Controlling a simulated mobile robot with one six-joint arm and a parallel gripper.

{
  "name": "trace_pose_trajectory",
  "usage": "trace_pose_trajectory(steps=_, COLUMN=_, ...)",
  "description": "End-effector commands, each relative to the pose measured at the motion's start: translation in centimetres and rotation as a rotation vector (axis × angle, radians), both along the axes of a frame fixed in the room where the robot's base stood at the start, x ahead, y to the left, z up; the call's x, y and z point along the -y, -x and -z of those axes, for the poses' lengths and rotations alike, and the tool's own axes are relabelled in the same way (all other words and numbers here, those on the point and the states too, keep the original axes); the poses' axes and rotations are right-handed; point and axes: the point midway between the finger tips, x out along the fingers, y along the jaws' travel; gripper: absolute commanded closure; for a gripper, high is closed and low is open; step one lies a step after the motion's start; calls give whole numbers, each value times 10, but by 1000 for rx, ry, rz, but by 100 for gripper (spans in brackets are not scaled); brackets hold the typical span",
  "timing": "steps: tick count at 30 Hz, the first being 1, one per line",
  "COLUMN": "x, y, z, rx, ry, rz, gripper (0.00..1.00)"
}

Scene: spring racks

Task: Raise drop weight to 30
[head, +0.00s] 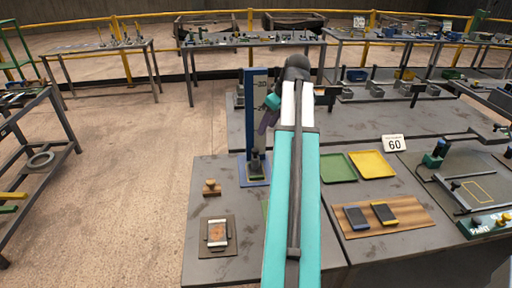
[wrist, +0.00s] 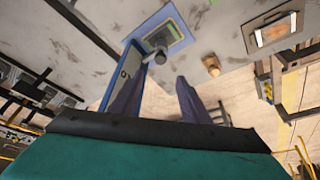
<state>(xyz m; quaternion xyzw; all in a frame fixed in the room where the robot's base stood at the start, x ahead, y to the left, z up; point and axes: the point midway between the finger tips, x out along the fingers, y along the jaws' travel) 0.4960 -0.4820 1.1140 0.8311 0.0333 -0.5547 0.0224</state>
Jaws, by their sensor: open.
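The drop-weight stand has a tall blue column (head: 249,115) with scale marks, upright on a blue base plate (head: 243,178) at the left of the near bench. A dark grey weight-like block (head: 254,163) sits low at the column's foot. The wrist view shows the column (wrist: 124,76) and the dark block (wrist: 158,42) over the base. My gripper (head: 266,121) is beside the upper column, well above the block, partly hidden by my arm. In the wrist view my gripper's purple fingers (wrist: 156,92) are apart with nothing between them. I cannot read the weight's height.
A wooden stamp (head: 211,187) and a framed plate (head: 218,233) lie left on the bench. Green (head: 337,168) and yellow (head: 371,164) trays, a board with two dark blocks (head: 384,225) and a "60" sign (head: 394,143) are to the right. My arm hides the bench's middle.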

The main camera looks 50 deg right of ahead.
Motion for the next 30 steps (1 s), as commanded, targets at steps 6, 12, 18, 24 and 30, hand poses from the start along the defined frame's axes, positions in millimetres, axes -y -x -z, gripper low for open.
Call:
trace_pose_trajectory(steps=6, x=-2, y=-7, z=16, rx=-1, ry=-1, rz=-2, gripper=58)
trace_pose_trajectory(steps=12, x=-3, y=-15, z=34, rx=-1, ry=-1, rz=-3, gripper=58)
trace_pose_trajectory(steps=18, x=-3, y=-22, z=53, rx=-2, ry=-2, rz=-3, gripper=58)
trace_pose_trajectory(steps=24, x=-5, y=-30, z=71, rx=-2, ry=-1, rz=-4, gripper=58)
trace_pose_trajectory(steps=30, x=-5, y=-38, z=89, rx=-2, ry=-1, rz=-4, gripper=58)
